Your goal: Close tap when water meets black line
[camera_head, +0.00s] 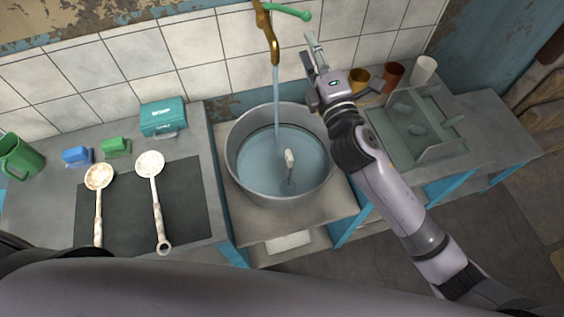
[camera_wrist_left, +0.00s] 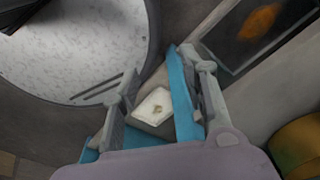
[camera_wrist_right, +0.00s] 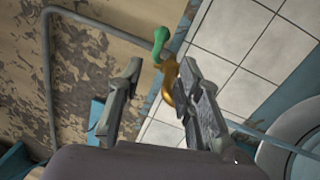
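The brass tap (camera_head: 268,32) has a green handle (camera_head: 290,11) at its top, and water (camera_head: 276,95) runs from its spout. The stream falls into a large grey metal pot (camera_head: 235,165) partly filled with water. My right gripper (camera_head: 309,47) is open and empty, right of the tap and below the handle. In the right wrist view, the green handle (camera_wrist_right: 160,42) shows beyond and between the fingers. My left gripper (camera_wrist_left: 168,75) is open and empty in its wrist view.
Left of the pot, a counter holds two ladles (camera_head: 150,165) on a dark mat (camera_head: 125,200), sponges (camera_head: 117,146), a teal box (camera_head: 163,116) and a green mug (camera_head: 18,155). Cups (camera_head: 423,70) and a grey rack (camera_head: 428,125) stand on the right. The tiled wall (camera_head: 140,60) is behind.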

